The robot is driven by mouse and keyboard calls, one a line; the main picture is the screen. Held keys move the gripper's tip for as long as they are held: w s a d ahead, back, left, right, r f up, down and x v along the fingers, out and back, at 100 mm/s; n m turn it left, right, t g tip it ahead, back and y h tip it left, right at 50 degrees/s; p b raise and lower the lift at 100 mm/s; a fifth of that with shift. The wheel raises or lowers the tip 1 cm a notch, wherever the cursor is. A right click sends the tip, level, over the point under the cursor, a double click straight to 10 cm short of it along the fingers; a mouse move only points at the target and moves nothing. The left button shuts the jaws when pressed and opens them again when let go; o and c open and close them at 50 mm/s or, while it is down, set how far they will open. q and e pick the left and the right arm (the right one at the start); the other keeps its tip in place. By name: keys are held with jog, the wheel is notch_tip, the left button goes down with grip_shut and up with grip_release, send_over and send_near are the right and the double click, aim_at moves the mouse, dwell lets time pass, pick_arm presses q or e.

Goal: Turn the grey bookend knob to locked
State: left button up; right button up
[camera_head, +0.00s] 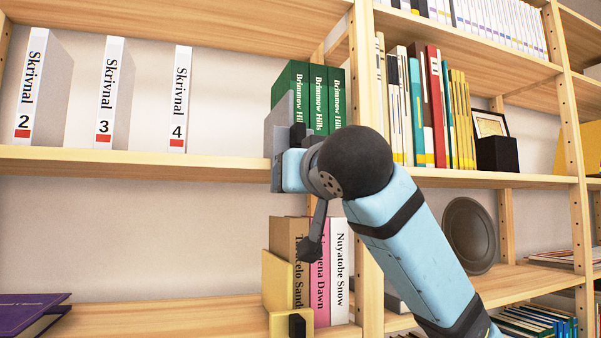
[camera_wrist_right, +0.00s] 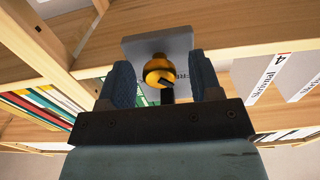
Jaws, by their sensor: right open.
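The grey bookend (camera_head: 279,122) stands upright on the middle shelf, against the left side of the green books. Its plate also shows in the right wrist view (camera_wrist_right: 181,44), with a round gold knob (camera_wrist_right: 157,69) on its face. A dark mark shows on the knob. My right gripper (camera_head: 288,166) is at the bookend's lower part. In the wrist view its two blue fingers (camera_wrist_right: 160,78) are spread, one on each side of the knob, with gaps visible. The knob is hidden in the head view. My left gripper is not in view.
Green books (camera_head: 318,90) fill the space right of the bookend. White binders (camera_head: 106,95) stand apart to the left, with free shelf between. Below, a yellow bookend (camera_head: 279,280) holds several books (camera_head: 340,270). A shelf upright (camera_head: 367,75) stands close to my right arm.

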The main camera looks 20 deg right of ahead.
jog(key=c, duration=0.9)
jog(key=shift+a+r+m+b, duration=0.1)
jog(key=shift+m+b, duration=2.55)
jog(key=shift+m, duration=6.45)
